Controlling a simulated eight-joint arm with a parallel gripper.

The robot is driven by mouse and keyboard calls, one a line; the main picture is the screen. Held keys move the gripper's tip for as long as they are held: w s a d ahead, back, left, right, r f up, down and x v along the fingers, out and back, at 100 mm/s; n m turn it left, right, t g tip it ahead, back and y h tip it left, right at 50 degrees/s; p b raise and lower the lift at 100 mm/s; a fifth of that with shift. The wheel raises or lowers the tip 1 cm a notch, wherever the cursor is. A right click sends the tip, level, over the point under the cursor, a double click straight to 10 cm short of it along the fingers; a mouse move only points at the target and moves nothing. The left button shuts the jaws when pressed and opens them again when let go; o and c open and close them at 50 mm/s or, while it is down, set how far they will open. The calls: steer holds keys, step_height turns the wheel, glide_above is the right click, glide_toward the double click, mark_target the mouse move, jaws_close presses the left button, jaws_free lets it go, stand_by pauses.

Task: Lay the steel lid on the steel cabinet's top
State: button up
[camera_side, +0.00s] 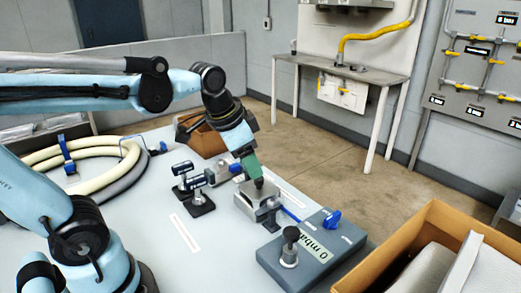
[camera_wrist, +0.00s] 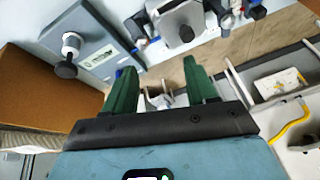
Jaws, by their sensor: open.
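The steel cabinet (camera_side: 246,207) is a small metal box on the table, left of a blue-grey unit. In the wrist view a shiny steel plate with rounded corners, apparently the steel lid (camera_wrist: 174,20), lies over the box. A dark knob stands on it near one edge. My gripper (camera_wrist: 160,65) has its two green fingers apart with nothing between them. In the side view its green fingers (camera_side: 248,164) point down just above the box and hide part of its top. I cannot tell there how exactly the lid sits.
Clamps with dark bases (camera_side: 197,203) stand left of the box. An open cardboard box (camera_side: 430,225) is at the right. Coiled hoses (camera_side: 95,160) lie at the left.

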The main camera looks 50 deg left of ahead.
mark_target(259, 184)
steer(key=w+a+r+m+g, duration=0.2)
steer(key=w+a+m+g, duration=0.3)
steer(key=w+m, duration=0.1)
steer(key=shift+w+f, duration=0.2)
steer(key=shift+f, duration=2.75)
steer(key=shift+w+f, duration=0.2)
steer(key=shift+f, duration=2.75)
jaws_close()
